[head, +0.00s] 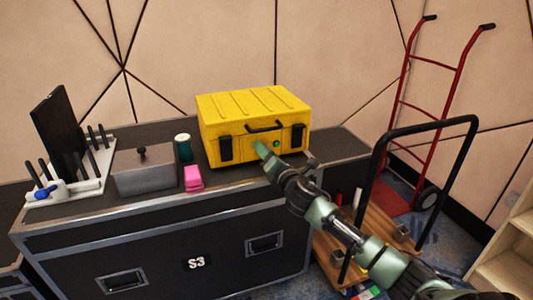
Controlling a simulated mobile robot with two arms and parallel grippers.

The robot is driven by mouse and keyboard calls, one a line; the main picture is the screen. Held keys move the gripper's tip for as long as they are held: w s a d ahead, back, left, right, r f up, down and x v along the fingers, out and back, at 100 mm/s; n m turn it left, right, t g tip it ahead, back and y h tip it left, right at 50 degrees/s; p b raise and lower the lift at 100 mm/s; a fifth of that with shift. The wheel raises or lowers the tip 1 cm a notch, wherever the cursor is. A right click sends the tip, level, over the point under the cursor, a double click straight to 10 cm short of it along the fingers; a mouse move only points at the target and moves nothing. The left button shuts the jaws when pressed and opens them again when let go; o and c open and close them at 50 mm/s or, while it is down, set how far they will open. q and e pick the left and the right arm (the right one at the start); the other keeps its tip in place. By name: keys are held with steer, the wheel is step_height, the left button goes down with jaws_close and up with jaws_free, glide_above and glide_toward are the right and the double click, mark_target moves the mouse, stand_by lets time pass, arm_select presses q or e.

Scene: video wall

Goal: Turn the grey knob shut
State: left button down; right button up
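No knob that is plainly grey stands out. A small dark knob (142,151) sits upright on top of a grey metal box (145,178) on the left half of the black case top. A blue handle (45,191) lies at the front of a white rack at the far left. My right gripper (270,156) reaches in from the lower right and is in front of the yellow case, well to the right of the grey box. Its green tip overlaps the case front; whether it touches is unclear, and its opening is hard to make out. My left gripper is out of view.
The yellow case (252,118) stands at the back of the black flight case (180,254) marked S3. A dark green cup (184,150) and a pink block (193,178) stand between it and the grey box. A cart (428,126) and red hand truck (449,94) stand right.

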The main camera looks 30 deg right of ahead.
steer(key=shift+c, duration=0.3)
jaws_close()
